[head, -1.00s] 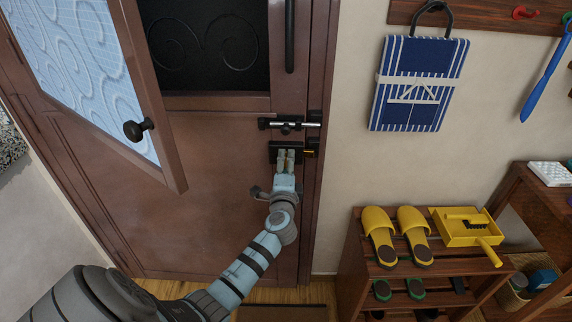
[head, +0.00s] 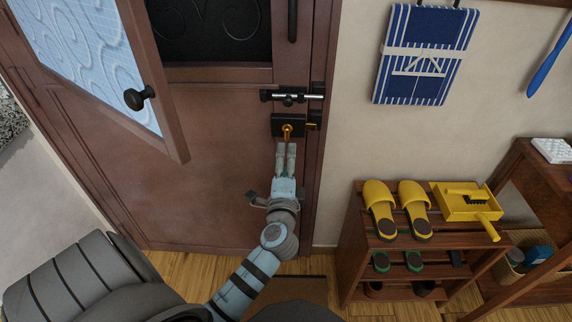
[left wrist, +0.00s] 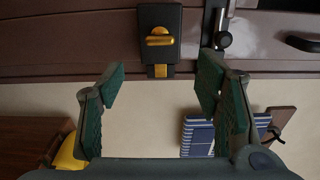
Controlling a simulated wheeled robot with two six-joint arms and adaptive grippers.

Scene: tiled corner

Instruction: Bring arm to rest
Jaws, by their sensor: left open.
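My left gripper (head: 286,149) is open and empty, just below the black lock box (head: 289,125) on the brown door (head: 215,185). A brass knob (head: 287,131) stands out from the lock and is clear of the fingers. In the left wrist view, the open fingers (left wrist: 160,78) are apart with nothing between them. The lock box (left wrist: 172,14) and its brass knob (left wrist: 160,40) show beyond them. My right gripper is in neither view.
A sliding bolt (head: 290,97) sits above the lock. A framed glass panel (head: 85,50) with a round black knob (head: 139,98) stands out at left. At right are a shoe rack (head: 351,232), yellow slippers (head: 379,205), a yellow dustpan (head: 463,208) and a hanging blue striped item (head: 424,65).

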